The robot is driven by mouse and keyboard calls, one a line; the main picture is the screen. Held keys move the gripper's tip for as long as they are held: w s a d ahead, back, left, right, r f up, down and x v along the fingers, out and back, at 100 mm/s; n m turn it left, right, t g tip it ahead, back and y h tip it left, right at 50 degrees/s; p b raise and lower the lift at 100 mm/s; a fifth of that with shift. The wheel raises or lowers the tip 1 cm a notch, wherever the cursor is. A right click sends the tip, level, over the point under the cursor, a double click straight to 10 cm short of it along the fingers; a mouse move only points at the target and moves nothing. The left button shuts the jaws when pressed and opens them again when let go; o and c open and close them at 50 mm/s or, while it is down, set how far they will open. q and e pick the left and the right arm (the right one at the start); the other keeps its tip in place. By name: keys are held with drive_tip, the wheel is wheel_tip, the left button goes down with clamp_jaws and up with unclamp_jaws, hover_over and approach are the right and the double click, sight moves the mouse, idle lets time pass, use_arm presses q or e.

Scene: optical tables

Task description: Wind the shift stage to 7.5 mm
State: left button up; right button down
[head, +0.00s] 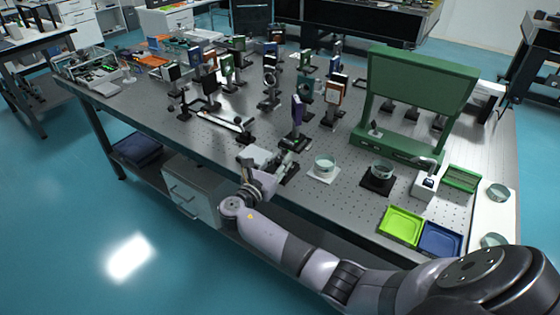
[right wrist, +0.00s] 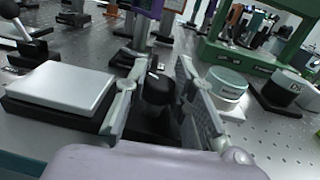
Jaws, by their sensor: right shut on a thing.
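My right gripper (head: 285,160) is at the front edge of the optical table, its fingers on either side of a round black knob (right wrist: 157,88). In the right wrist view the gripper (right wrist: 158,78) is shut on this knob. The knob belongs to a low black stage, which I take to be the shift stage; the gripper covers much of it. A purple plate mount (head: 297,108) stands just behind; its lower part shows in the right wrist view (right wrist: 150,8). I cannot read any millimetre scale. My left gripper is not in view.
A pale square plate on a black base (right wrist: 62,85) lies left of the fingers. A large green frame (head: 420,80) stands behind. Several optic mounts fill the table's middle.

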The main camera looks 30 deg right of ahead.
idle(0.3)
drive_tip(key=c, duration=1.3)
unclamp_jaws()
drive_tip(key=shift+c, duration=0.2)
drive_tip(key=shift+a, duration=0.1)
drive_tip(key=v, duration=1.1)
drive_tip(key=shift+s+a, duration=0.25)
drive_tip(key=shift+a, duration=0.1)
drive_tip(key=shift+f, duration=0.1)
